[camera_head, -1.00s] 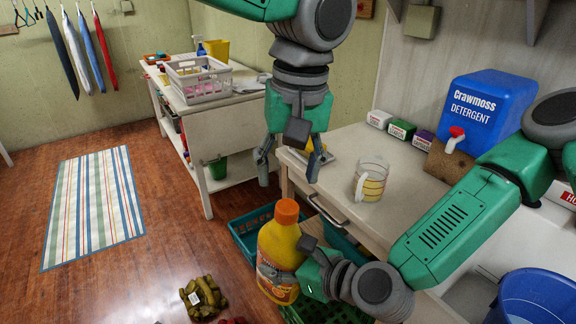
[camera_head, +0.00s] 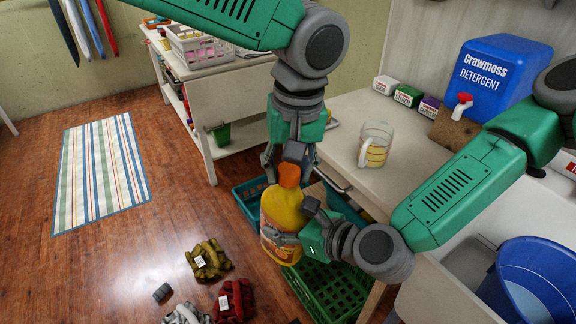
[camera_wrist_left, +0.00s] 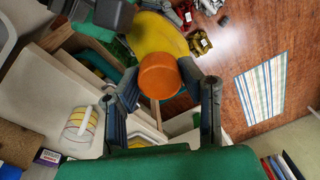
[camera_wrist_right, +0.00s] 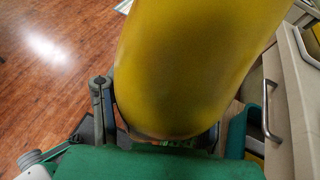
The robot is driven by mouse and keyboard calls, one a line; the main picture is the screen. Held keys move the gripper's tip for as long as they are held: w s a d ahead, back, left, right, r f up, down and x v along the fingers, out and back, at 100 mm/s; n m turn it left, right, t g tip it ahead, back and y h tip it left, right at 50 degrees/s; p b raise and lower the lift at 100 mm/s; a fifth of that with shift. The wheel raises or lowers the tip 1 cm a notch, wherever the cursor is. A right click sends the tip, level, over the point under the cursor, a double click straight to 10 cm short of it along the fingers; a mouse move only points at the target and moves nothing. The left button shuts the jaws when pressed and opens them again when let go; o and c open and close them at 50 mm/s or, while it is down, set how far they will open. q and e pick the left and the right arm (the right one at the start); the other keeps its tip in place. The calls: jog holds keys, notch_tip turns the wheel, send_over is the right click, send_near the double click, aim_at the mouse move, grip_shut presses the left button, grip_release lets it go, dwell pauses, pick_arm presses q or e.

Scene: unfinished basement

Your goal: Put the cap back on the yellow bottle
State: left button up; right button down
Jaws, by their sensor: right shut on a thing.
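The yellow bottle (camera_head: 283,212) is held upright over the green crate by my right gripper (camera_head: 292,239), which is shut around its body. In the right wrist view the bottle (camera_wrist_right: 195,65) fills the space between the fingers. The orange cap (camera_head: 289,174) sits on top of the bottle's neck; whether it is threaded on cannot be told. My left gripper (camera_head: 289,163) points down over the cap, its fingers apart on either side of it. In the left wrist view the cap (camera_wrist_left: 159,76) lies between the fingertips, with no clear contact.
A table with a striped glass mug (camera_head: 374,150) and a blue detergent container (camera_head: 490,85) is at the right. A green crate (camera_head: 335,287) and a teal crate (camera_head: 245,197) are below. Folded clothes (camera_head: 208,261) lie on the floor. A blue bucket (camera_head: 535,265) stands lower right.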

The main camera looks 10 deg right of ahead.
pick_arm(q)
jog(key=shift+a, duration=0.15)
grip_shut()
jog(key=shift+a, duration=0.2)
jog(key=m, duration=0.2)
jog(key=shift+w+a+m, duration=0.1)
jog(key=shift+w+m, duration=0.05)
jog(key=shift+m, duration=0.25)
jog(key=m, duration=1)
jog(key=shift+w+d+m, duration=0.15)
jog(key=shift+d+m, duration=0.15)
jog(key=shift+d, duration=0.1)
jog(key=m, duration=0.4)
jog(key=o, duration=0.8)
grip_release()
jog(key=shift+a, duration=0.1)
